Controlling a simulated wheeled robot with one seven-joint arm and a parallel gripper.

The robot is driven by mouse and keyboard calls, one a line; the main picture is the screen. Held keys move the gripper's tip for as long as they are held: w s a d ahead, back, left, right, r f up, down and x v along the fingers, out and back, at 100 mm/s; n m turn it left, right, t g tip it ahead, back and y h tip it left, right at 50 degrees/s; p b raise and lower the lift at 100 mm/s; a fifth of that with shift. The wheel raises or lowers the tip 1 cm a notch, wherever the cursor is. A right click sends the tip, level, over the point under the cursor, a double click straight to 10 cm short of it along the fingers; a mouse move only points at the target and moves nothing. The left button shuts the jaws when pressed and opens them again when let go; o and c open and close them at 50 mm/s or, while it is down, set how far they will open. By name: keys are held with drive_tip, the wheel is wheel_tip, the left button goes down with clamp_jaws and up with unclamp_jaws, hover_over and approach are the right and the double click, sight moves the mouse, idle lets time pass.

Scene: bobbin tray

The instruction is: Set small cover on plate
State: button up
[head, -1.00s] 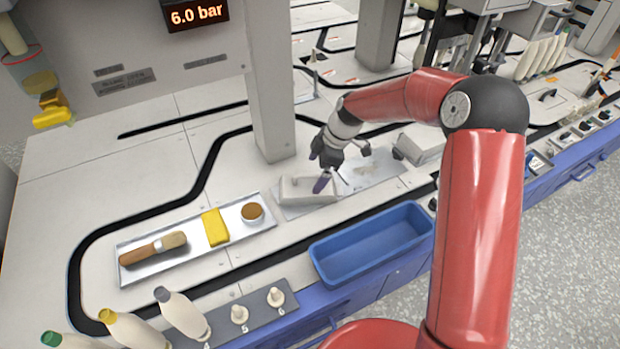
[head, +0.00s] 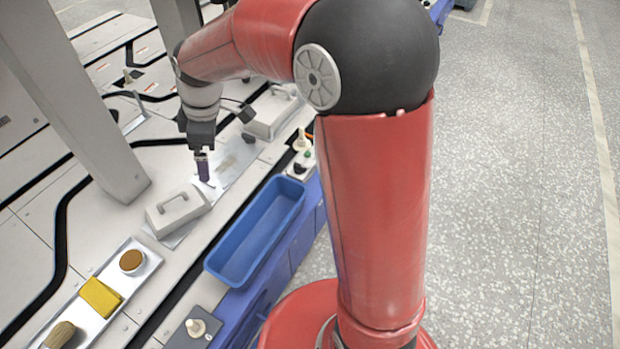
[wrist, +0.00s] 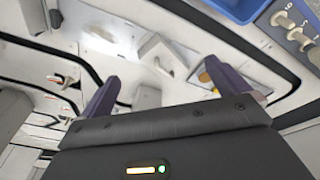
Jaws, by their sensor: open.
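A pale grey cover with a raised handle (head: 178,210) sits at the near end of a flat grey metal plate (head: 232,168). Another pale grey cover (head: 270,117) stands past the plate's far end. I cannot tell from their looks which is the smaller one. My gripper (head: 203,168) points down above the plate, just beyond the nearer cover and apart from it. In the wrist view, its two purple fingers are spread wide with nothing between them, and a grey cover (wrist: 157,52) shows beyond.
A blue bin (head: 255,232) lies along the bench's front edge. A tray at left holds a brush (head: 60,335), a yellow block (head: 100,297) and a round brown-topped pot (head: 132,262). A grey post (head: 85,110) rises behind the nearer cover.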

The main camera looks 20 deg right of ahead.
drive_tip(key=s+d+r+m+t, duration=0.1)
drive_tip(key=s+d+r+m, duration=0.1)
drive_tip(key=s+d+m, duration=0.2)
drive_tip(key=s+d+r+m+t+h, duration=0.1)
drive_tip(key=s+d+m, duration=0.4)
drive_tip(key=s, duration=0.6)
drive_tip(key=s+d+r+m+t, duration=0.2)
drive_tip(key=s+d+r+m, duration=0.2)
drive_tip(key=s+d+m, duration=0.1)
drive_tip(key=shift+s+d+m+h, duration=0.15)
drive_tip(key=shift+s+m+h, duration=0.3)
drive_tip(key=shift+s, duration=0.8)
drive_tip(key=shift+r, duration=0.2)
